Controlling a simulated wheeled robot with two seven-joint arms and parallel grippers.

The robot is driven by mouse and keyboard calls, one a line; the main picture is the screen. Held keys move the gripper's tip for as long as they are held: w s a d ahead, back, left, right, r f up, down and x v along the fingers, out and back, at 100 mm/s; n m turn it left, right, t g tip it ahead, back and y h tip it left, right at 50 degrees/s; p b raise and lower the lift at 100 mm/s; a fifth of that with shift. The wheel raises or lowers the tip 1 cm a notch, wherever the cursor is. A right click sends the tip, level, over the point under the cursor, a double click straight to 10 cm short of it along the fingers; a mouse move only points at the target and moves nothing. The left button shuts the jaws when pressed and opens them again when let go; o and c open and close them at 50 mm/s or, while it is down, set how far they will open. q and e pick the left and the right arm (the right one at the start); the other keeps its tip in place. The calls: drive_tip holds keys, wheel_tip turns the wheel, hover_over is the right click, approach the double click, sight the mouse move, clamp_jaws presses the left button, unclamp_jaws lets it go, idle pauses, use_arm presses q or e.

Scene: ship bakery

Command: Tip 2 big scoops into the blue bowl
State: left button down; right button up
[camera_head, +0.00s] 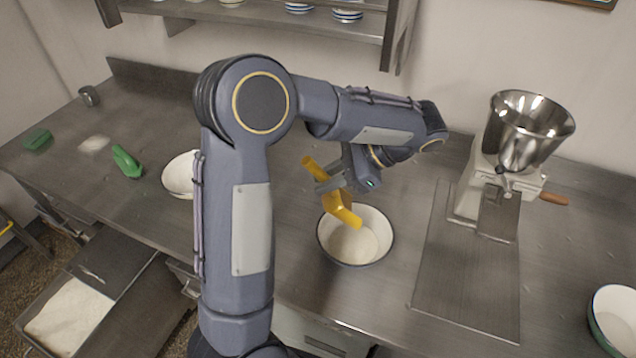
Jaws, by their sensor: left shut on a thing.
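My left gripper (334,184) is shut on a yellow scoop (343,212). The scoop is tilted, with its lower end over a white bowl with a dark bluish rim (391,240). White powder lies inside this bowl, in its bottom. I cannot tell whether powder is left in the scoop. A second pale bowl (178,177) stands to the left, partly hidden behind my arm. A white bowl with a green rim (594,322) is cut off at the right edge. My right gripper is out of view.
A mill with a steel hopper (525,135) stands at the back right, by a flat metal plate (465,290). A green scoop (126,162), a green item (37,140) and a metal cup (89,97) are at left. An open drawer (108,268) below holds white powder.

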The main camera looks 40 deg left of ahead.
use_arm(q)
drive_tip(key=shift+w+d+r+g+y, duration=0.5)
drive_tip(key=shift+w+d+r+g, duration=0.1)
drive_tip(key=shift+w+d, duration=0.15)
drive_tip(key=shift+a, duration=0.1)
idle(0.9)
drive_tip(key=shift+r, duration=1.5)
drive_tip(key=shift+r+t+h, duration=0.3)
drive_tip(key=shift+t+h, duration=0.5)
drive_tip(key=shift+r+n+t+h+b, duration=0.15)
drive_tip(key=shift+n+t+h+b, duration=0.2)
drive_tip(key=shift+t+h, duration=0.65)
drive_tip(key=shift+r+t, duration=0.1)
drive_tip(key=shift+t, duration=0.2)
drive_tip(key=shift+w, duration=0.1)
